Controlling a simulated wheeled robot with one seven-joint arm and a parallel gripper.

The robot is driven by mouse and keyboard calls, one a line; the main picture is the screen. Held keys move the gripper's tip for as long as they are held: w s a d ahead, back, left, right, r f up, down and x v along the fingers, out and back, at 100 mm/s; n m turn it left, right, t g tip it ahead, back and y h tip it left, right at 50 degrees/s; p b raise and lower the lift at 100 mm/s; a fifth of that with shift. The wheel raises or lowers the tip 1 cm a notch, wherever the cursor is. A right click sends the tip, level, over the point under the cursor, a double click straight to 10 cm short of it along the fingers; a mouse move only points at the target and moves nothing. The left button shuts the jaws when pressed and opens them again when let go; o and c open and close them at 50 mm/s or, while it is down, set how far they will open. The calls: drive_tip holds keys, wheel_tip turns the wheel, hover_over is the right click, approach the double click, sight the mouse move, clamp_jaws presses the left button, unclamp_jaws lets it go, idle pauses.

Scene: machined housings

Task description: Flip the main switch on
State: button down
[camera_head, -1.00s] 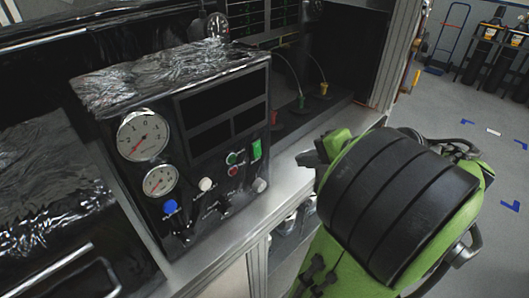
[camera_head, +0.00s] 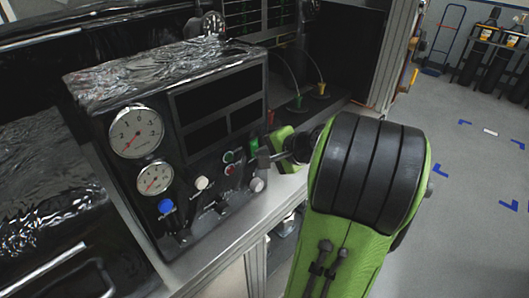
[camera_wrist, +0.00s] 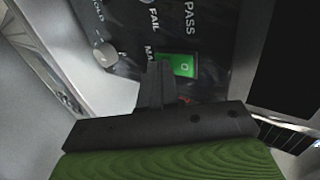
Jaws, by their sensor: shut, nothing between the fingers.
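The main switch is a green rocker marked "O" in the wrist view (camera_wrist: 183,65), beside a partly covered label starting "MA". In the head view the switch (camera_head: 254,144) is a small green patch at the right edge of the black control panel (camera_head: 150,190). My gripper (camera_head: 264,158) is shut and empty, its tips just in front of the panel by the switch. In the wrist view the shut fingers (camera_wrist: 154,85) reach up to the left edge of the switch and hide part of the label. I cannot tell whether they touch it.
The panel carries two gauges (camera_head: 136,131), a blue knob (camera_head: 166,206), white knobs (camera_head: 202,183) and toggles. Small green and red buttons (camera_head: 230,168) sit left of my gripper. A metal ledge (camera_head: 235,225) runs below. Floor to the right is open.

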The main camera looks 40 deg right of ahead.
drive_tip(key=shift+w, duration=0.15)
drive_tip(key=shift+r+p, duration=0.85)
drive_tip(key=shift+p, duration=0.1)
drive_tip(key=shift+f, duration=0.1)
